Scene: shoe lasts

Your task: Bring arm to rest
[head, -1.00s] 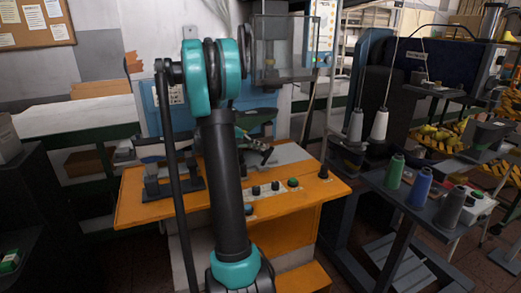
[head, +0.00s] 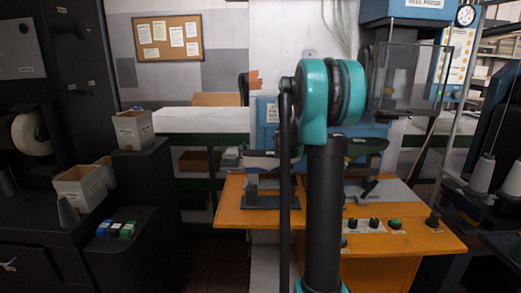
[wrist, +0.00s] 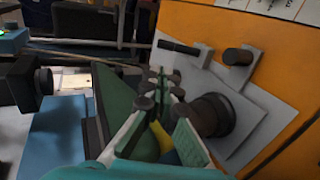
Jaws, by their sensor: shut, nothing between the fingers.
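My arm (head: 323,200) stands upright in the middle of the head view, in front of the orange heel press table (head: 232,200). In that view my gripper is hidden behind the arm. In the wrist view my gripper (wrist: 164,78) is shut and empty, above the press. A green shoe last (wrist: 116,97) shows just left of the fingers in the wrist view. In the head view a green last (head: 367,147) shows to the right of my arm, partly hidden by it.
Black shelving with open boxes (head: 133,130) stands at the left. A clear guard (head: 412,80) hangs from the blue press at upper right. Thread cones (head: 482,173) stand at the far right. A corkboard (head: 167,38) is on the back wall. Dark floor shows between shelving and table.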

